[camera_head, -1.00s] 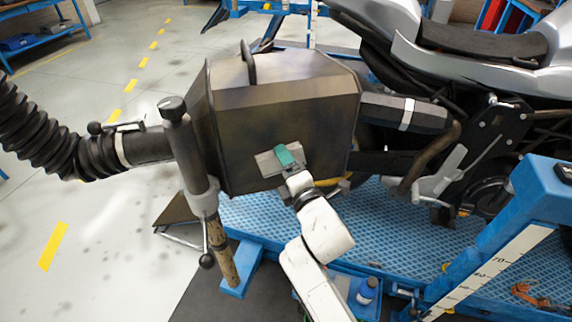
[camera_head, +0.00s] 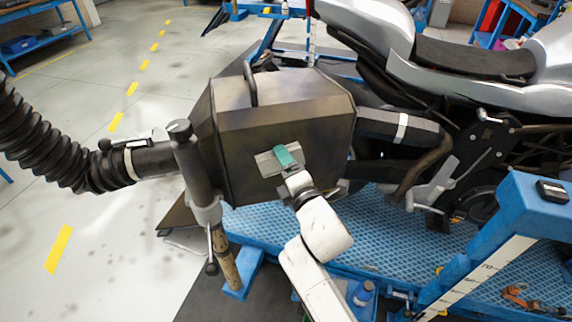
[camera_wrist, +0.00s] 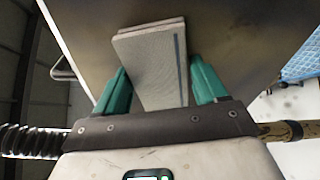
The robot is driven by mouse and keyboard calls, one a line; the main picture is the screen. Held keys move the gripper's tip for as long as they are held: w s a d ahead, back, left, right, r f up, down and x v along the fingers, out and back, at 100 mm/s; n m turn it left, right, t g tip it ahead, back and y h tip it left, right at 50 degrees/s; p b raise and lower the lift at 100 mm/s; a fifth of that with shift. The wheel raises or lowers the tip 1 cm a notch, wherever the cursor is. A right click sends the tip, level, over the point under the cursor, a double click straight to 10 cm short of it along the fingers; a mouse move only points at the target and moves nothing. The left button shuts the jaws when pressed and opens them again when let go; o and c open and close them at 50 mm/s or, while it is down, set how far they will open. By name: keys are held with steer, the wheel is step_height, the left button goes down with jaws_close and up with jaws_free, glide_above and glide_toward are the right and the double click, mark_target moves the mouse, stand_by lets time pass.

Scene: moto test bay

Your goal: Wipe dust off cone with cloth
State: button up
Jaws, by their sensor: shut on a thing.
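The cone (camera_head: 235,160) is a large dark, boxy metal hood in the middle of the head view, with brownish, dusty-looking smudges on its faces. My gripper (camera_head: 287,157) is at the hood's near face. Its green fingers are shut on a grey folded cloth (camera_head: 265,164), which lies at or against the lower middle of that face; I cannot tell how firmly it touches. In the wrist view the cloth (camera_wrist: 152,70) sticks out between the two fingers, with the brown hood face (camera_wrist: 235,35) filling the space behind it.
A black ribbed hose (camera_head: 40,145) joins the hood on the left, by a post with a lever (camera_head: 195,175). A motorcycle (camera_head: 470,80) stands on a blue lift (camera_head: 380,225) to the right, its exhaust at the hood. A blue post (camera_head: 510,230) stands front right. Floor at left is clear.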

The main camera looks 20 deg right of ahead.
steer(key=shift+w+r, duration=0.1)
steer(key=shift+r, duration=0.2)
steer(key=s+p, duration=0.1)
steer(key=s, duration=0.5)
steer(key=shift+a+f, duration=0.15)
steer(key=shift+s, duration=0.1)
steer(key=s, duration=0.2)
steer(key=shift+s+a, duration=0.1)
steer(key=shift+s, duration=0.3)
stand_by(0.4)
steer(key=d+f+b, duration=0.6)
steer(key=f, duration=0.4)
steer(key=w, duration=0.6)
steer(key=shift+w+d+f, duration=0.15)
steer(key=shift+d+f, duration=0.05)
steer(key=shift+d, duration=0.25)
